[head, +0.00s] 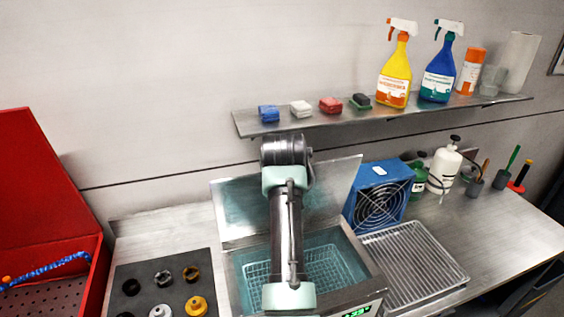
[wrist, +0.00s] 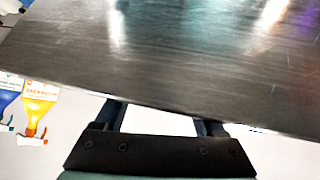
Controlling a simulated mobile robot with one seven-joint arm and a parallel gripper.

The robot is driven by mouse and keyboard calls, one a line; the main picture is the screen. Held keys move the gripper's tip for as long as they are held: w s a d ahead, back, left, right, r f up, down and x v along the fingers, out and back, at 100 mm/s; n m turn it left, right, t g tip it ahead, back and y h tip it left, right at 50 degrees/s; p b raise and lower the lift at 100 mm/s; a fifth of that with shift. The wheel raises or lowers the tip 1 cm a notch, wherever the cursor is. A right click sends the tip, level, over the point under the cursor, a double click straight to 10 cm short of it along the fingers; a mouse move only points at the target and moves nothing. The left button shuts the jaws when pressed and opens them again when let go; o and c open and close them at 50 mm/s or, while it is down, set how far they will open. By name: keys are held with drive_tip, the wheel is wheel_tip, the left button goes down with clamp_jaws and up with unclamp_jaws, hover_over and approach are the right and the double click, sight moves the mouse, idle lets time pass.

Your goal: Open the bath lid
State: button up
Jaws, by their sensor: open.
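The bath lid (head: 335,185) is a flat steel panel, raised and leaning back at the rear edge of the bath (head: 358,293) in the head view. The bath stands open, with a wire basket (head: 335,265) inside it. In the wrist view the lid (wrist: 170,60) fills the upper part as a broad brushed sheet. My gripper (wrist: 160,117) is open, its two fingers apart at the lid's edge, with nothing seen between them. Whether the fingers touch the lid I cannot tell. In the head view my arm covers the middle of the lid and hides the gripper.
A blue fan unit (head: 380,196) and a wire rack (head: 415,262) stand right of the bath. A dark mat (head: 150,275) with small fittings lies left, beside a red box (head: 45,210). A shelf (head: 390,116) with spray bottles and colored blocks hangs above.

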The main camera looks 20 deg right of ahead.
drive_tip(key=b+v, duration=0.3)
drive_tip(key=v, duration=0.8)
drive_tip(key=shift+s+r+b, duration=0.25)
drive_tip(key=shift+s+b, duration=0.05)
drive_tip(key=shift+b, duration=0.05)
drive_tip(key=shift+a, duration=0.1)
drive_tip(key=s+a+r+t+b, duration=0.1)
drive_tip(key=s+a+r+t, duration=0.3)
drive_tip(key=r, duration=0.4)
drive_tip(key=s+a+r+t+b, duration=0.1)
drive_tip(key=s+a+r+t, duration=0.1)
drive_tip(key=a+r+t, duration=0.35)
drive_tip(key=s+a+r+t+y, duration=0.2)
drive_tip(key=s+r+t, duration=0.6)
drive_tip(key=s+r, duration=0.5)
drive_tip(key=s+a, duration=0.1)
drive_tip(key=s, duration=0.2)
drive_tip(key=shift+a+n+y, duration=0.3)
drive_tip(key=shift+a+n, duration=0.05)
drive_tip(key=shift+n, duration=0.05)
